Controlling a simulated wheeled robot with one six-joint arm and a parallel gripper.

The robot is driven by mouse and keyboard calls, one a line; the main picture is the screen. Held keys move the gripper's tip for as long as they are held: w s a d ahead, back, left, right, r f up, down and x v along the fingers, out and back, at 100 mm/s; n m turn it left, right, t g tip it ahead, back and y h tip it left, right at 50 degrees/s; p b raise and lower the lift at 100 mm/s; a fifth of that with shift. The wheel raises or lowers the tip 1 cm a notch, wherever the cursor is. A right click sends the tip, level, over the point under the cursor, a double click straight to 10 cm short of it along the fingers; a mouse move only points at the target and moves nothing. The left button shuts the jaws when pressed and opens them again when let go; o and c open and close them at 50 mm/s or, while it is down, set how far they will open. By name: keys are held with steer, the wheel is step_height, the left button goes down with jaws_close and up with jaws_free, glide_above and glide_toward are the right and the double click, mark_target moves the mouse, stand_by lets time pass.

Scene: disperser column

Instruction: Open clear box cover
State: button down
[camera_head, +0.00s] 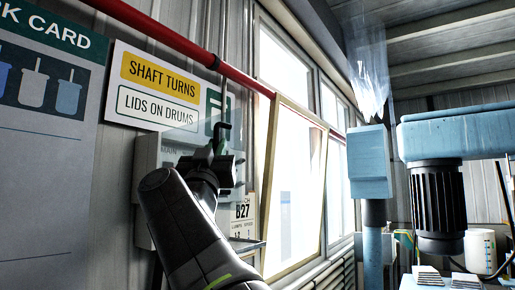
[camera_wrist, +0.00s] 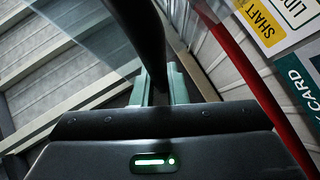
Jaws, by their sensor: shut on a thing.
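A grey wall box marked MAIN (camera_head: 147,190) is behind my arm in the camera_head view. A faint clear cover (camera_head: 234,150) shows as a see-through pane in front of the box and sign; it seems to stand out from the box, but its exact angle is hard to tell. My gripper (camera_head: 218,150) is at this pane, beside a thin dark upright bar. In the wrist view, the teal fingers of my gripper (camera_wrist: 159,88) are closed on a dark bar (camera_wrist: 149,35), which looks like the cover's handle. A see-through pane (camera_wrist: 70,25) spreads at upper left. The box's inside is hidden.
A red pipe (camera_head: 180,38) runs along the wall above the box. A tilted window frame (camera_head: 292,185) stands to the right. A blue machine with a black ribbed motor (camera_head: 438,200) is farther right. A sign (camera_head: 165,85) and a card (camera_head: 45,150) are on the left.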

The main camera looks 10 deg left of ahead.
steer(key=shift+r, duration=0.15)
steer(key=c, duration=1.7)
jaws_free()
steer(key=shift+o, duration=1.2)
steer(key=shift+a, duration=0.2)
steer(key=shift+d, duration=0.1)
steer(key=b+v, duration=0.5)
steer(key=v, duration=0.9)
steer(key=shift+w, duration=0.15)
